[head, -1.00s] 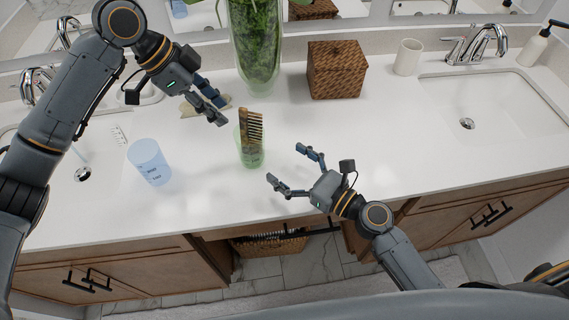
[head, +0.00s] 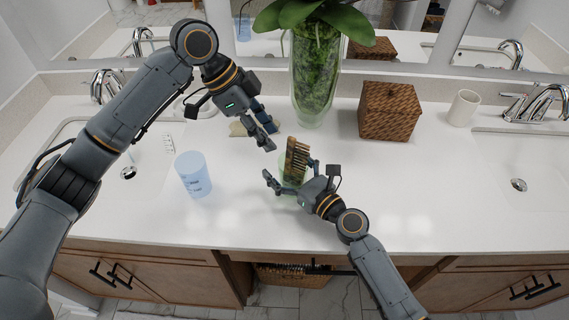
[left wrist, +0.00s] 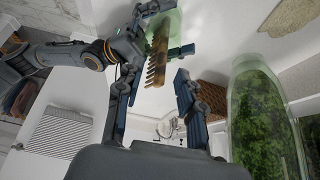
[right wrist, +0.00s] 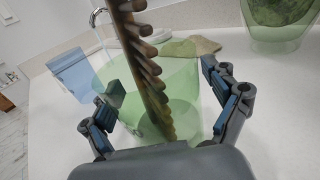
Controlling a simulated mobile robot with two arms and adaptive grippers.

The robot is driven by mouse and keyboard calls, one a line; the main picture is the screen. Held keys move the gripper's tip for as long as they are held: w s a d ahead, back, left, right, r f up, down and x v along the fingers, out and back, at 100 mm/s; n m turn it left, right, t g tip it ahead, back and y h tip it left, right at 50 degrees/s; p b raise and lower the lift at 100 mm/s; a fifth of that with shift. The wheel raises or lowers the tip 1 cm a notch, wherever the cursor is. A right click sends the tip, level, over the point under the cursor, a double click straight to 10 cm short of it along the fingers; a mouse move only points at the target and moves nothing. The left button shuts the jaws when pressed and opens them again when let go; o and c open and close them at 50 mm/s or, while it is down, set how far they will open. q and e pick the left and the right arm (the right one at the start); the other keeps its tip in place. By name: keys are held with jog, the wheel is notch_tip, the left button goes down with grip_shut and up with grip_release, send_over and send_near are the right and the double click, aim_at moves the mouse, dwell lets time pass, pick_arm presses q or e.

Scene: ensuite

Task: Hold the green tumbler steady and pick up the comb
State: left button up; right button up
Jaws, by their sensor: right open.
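The brown wooden comb (head: 297,153) stands tilted in the translucent green tumbler (head: 290,188) on the white counter, its upper part above the rim. My right gripper (head: 290,170) is open, with its fingers on either side of the tumbler. In the right wrist view the tumbler (right wrist: 185,95) sits between the spread fingers (right wrist: 160,75), with the comb (right wrist: 143,60) leaning towards the camera. I cannot tell whether a finger touches it. My left gripper (head: 268,138) is open and empty, just up and left of the comb. In the left wrist view the comb (left wrist: 158,55) shows beyond its spread fingers (left wrist: 155,85).
A translucent blue tumbler (head: 193,175) stands left. A tall green glass vase (head: 315,85) with a plant is behind the comb. A woven box (head: 388,112) and white cup (head: 464,108) stand at the right. The counter front right (head: 430,190) is clear.

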jog(key=shift+w+a, duration=0.1)
jog(key=shift+c, duration=0.2)
jog(key=c, duration=1.4)
jog(key=shift+c, duration=0.9)
